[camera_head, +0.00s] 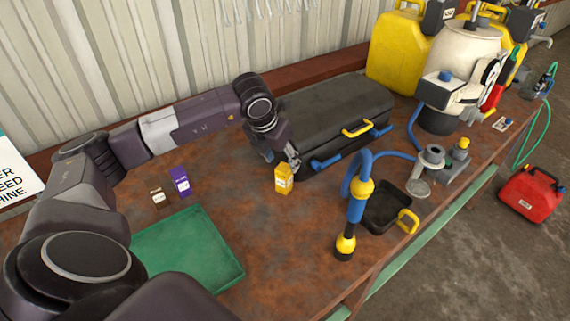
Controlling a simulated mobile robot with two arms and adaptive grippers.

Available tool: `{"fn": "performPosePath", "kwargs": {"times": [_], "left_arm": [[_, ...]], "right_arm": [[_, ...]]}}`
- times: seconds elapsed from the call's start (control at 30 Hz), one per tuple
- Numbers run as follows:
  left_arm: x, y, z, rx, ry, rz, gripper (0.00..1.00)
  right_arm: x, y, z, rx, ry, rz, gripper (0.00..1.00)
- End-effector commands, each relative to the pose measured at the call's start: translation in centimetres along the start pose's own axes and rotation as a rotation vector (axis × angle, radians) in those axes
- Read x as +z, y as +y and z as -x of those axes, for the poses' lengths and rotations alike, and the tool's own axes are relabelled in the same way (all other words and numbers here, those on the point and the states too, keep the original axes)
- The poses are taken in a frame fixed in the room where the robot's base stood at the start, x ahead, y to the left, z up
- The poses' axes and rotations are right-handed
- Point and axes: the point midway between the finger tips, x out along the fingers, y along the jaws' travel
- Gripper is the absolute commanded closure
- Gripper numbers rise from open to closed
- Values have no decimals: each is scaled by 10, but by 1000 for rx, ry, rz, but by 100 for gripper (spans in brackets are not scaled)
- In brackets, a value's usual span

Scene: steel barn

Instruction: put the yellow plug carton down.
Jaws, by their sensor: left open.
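The yellow plug carton (284,180) stands upright on the rusty bench top, in front of the dark case. It has a pale label on its front. My left gripper (284,166) is open, just behind and above the carton, with its fingers partly hidden by it. I cannot tell whether a finger touches the carton. My right gripper is not in the view.
A purple carton (181,182) and a small brown carton (158,196) stand left, behind a green tray (222,250). The black case (325,115) lies behind the gripper. A blue and yellow hose tool (355,205) and black pan (385,205) stand right. Bare bench surrounds the carton's front.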

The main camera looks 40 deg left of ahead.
Motion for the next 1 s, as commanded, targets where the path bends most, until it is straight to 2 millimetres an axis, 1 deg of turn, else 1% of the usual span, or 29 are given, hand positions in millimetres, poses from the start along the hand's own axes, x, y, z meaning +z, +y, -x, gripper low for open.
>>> {"fn": "performPosePath", "kwargs": {"times": [0.03, 0.13, 0.2, 0.3, 0.37, 0.47, 0.5, 0.6, 0.7, 0.87, 0.97, 1.0], "left_arm": [[-1, 0, -4, 0, 4, 0, 51], [0, 0, -15, -1, 5, 1, 51], [0, 1, -22, 1, 5, 2, 51], [2, 4, -32, 1, 6, 3, 51], [3, 6, -39, 2, 6, 2, 51], [5, 9, -53, 1, 6, 2, 51], [4, 8, -60, -1, 6, 1, 51], [4, 8, -71, 0, 4, 1, 51], [4, 8, -76, 0, 2, 1, 51], [4, 8, -76, 0, 2, 0, 51], [4, 8, -76, 0, 2, 0, 60], [4, 8, -76, 0, 2, 0, 64]], "right_arm": [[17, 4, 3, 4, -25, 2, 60], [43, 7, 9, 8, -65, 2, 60], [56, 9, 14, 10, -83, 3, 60], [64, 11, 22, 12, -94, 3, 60], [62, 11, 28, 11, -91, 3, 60], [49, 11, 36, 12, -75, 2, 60], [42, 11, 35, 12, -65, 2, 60], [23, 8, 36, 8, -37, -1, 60], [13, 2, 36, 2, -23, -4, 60], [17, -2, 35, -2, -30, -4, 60], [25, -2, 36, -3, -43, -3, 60], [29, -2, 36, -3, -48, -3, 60]]}}
